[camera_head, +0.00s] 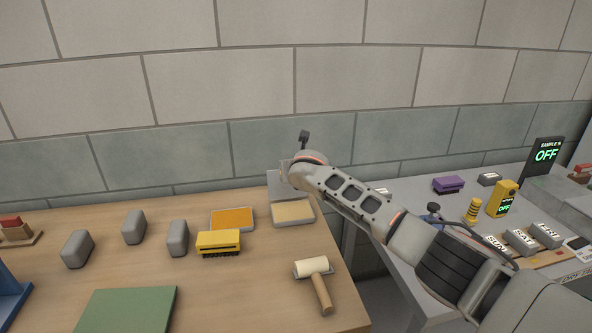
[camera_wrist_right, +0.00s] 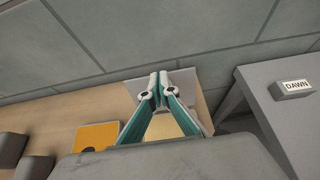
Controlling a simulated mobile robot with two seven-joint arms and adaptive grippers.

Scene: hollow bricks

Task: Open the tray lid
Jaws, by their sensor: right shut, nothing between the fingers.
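A shallow tray (camera_head: 293,221) with a pale tan inside sits near the back right of the wooden table. Its grey lid (camera_head: 279,186) stands raised behind it, hinged side at the back; the tan inside is uncovered. In the right wrist view the lid (camera_wrist_right: 201,100) shows behind the fingers and the tan tray inside (camera_wrist_right: 165,127) shows between them. My right gripper (camera_wrist_right: 159,76) is shut and empty, its fingertips in front of the lid; I cannot tell whether they touch it. In the head view my right wrist hides the fingers. My left gripper is not in view.
An orange-filled tray (camera_head: 232,217), yellow brush (camera_head: 218,240) and roller (camera_head: 315,270) lie near the tray. Several grey blocks (camera_head: 134,227) and a green mat (camera_head: 125,309) are further left. A gap separates the wooden table from the grey table (camera_head: 400,195). A wall stands behind.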

